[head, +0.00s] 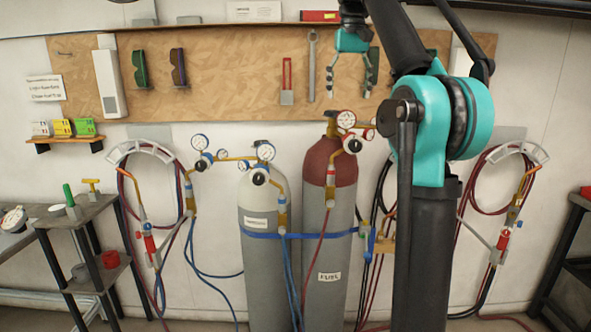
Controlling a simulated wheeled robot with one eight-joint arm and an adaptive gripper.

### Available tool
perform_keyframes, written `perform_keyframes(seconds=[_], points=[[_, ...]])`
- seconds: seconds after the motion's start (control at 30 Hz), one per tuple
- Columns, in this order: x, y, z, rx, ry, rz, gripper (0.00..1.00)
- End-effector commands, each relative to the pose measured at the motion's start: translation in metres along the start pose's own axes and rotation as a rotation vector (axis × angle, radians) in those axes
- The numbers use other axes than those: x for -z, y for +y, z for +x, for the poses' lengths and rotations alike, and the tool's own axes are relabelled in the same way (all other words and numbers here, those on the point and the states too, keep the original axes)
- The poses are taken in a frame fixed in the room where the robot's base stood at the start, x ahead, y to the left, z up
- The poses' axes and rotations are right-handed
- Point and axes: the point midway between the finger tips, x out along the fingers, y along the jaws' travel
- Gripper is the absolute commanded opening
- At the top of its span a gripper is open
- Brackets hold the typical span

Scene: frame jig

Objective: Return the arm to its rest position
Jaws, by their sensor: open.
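My arm rises in front of the right half of the head view, dark with teal joints. My gripper (349,86) hangs from it at the top centre, pointing down. Its two dark fingers are spread apart with nothing between them. It appears in front of the wooden tool board (225,75); how far it is from the board I cannot tell. My arm hides part of the board's right side and the wall behind.
A grey cylinder (262,205) and a red-topped cylinder (328,230) stand below, with gauges and hoses. A blue strap (300,235) crosses them. Torch hoses hang on wall holders (140,150) at both sides. A dark shelf (75,215) stands left, another rack (572,235) right.

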Motion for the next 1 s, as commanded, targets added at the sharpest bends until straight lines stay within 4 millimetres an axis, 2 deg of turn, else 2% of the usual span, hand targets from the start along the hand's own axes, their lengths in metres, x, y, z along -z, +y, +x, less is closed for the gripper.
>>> perform_keyframes(seconds=[0.17, 0.27, 0.37, 0.53, 0.67, 0.77, 0.87, 1.0], points=[[0.009, 0.003, 0.03, 0.001, 0.023, 0.004, 0.73], [0.014, 0.006, 0.056, 0.002, 0.042, 0.006, 0.73], [0.017, 0.009, 0.093, 0.002, 0.066, 0.01, 0.73], [0.008, 0.017, 0.17, 0.002, 0.113, 0.017, 0.73], [-0.012, 0.022, 0.233, 0.002, 0.149, 0.022, 0.73], [-0.033, 0.026, 0.282, 0.002, 0.178, 0.026, 0.73], [-0.061, 0.029, 0.332, 0.001, 0.206, 0.031, 0.73], [-0.11, 0.033, 0.4, -0.001, 0.245, 0.037, 0.73]])
